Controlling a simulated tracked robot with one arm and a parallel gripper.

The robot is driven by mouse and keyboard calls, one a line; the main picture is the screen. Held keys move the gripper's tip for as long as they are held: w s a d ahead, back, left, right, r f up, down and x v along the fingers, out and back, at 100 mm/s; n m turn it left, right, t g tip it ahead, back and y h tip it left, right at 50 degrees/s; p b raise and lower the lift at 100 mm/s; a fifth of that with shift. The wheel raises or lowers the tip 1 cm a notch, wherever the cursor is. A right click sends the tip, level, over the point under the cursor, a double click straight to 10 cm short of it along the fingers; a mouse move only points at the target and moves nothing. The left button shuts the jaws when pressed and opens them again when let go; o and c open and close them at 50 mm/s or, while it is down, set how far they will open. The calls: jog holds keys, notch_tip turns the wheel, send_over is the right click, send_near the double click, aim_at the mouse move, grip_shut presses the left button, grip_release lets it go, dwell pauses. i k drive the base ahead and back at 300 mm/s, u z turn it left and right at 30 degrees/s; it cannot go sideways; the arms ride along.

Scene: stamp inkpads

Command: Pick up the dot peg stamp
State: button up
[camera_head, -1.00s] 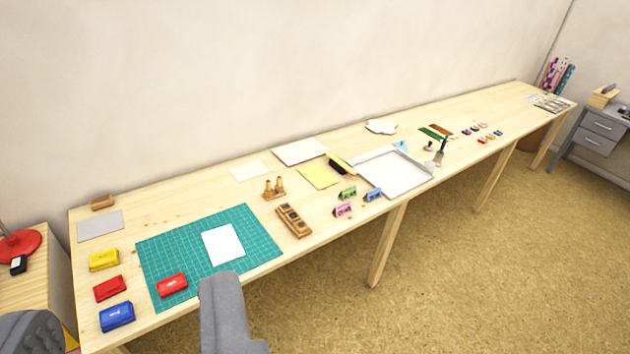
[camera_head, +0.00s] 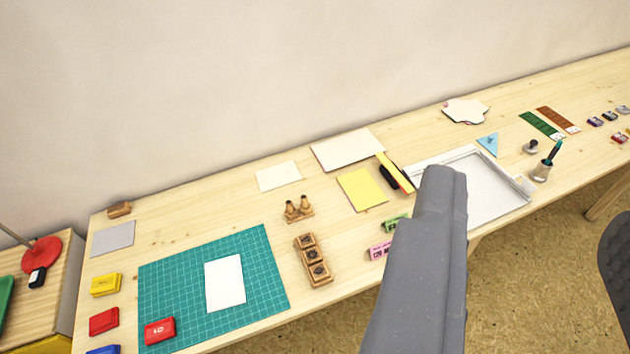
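Two small wooden peg stamps stand upright side by side in a wooden holder (camera_head: 299,217) on the table. The left peg stamp (camera_head: 290,209) and the right peg stamp (camera_head: 305,205) look alike. Their printing faces are hidden, so I cannot tell which is the dot one. A large grey part of my arm rises from the bottom edge, right of the holder and apart from it. I cannot make out two fingertips or anything held.
Wooden block stamps (camera_head: 318,272) lie in a tray just in front of the holder. A green cutting mat (camera_head: 180,275) with white paper (camera_head: 225,282) lies left. A yellow sheet (camera_head: 360,190) and white tray (camera_head: 493,205) lie right. Bare wood surrounds the holder.

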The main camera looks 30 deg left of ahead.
aim_at(289, 205)
jog(key=u, duration=0.45)
jog(key=i, duration=1.1)
jog(key=u, duration=0.85)
jog(key=k, duration=0.75)
jog(key=u, duration=0.15)
jog(key=i, duration=0.85)
jog(key=z, duration=0.1)
